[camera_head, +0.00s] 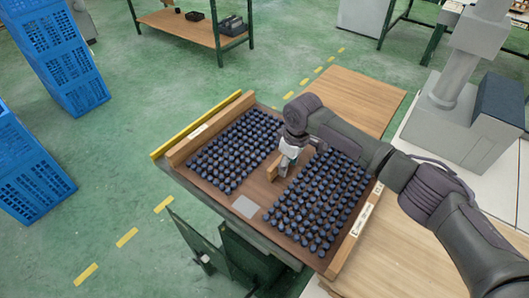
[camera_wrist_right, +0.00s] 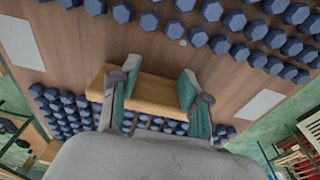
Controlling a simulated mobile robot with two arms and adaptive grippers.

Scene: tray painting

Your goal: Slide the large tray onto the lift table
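The large brown tray (camera_head: 244,207) holds two blocks of dark blue pegs and has light wooden rails along its left and right sides. It lies over the lift table (camera_head: 222,213), whose grey edge and dark green frame show below its near left side. A wooden handle block (camera_head: 272,168) stands in the tray's middle strip. My right gripper (camera_head: 287,160) is down at this block. In the right wrist view its teal fingers (camera_wrist_right: 158,84) are apart, with the block (camera_wrist_right: 155,92) seen between and behind them; contact is unclear. My left gripper is not in view.
A wooden tabletop (camera_head: 395,262) adjoins the tray on the right, and another wooden surface (camera_head: 350,98) lies behind. A yellow bar (camera_head: 200,127) runs along the tray's left side. Blue crates (camera_head: 55,55) stand on the left. Green floor between is clear.

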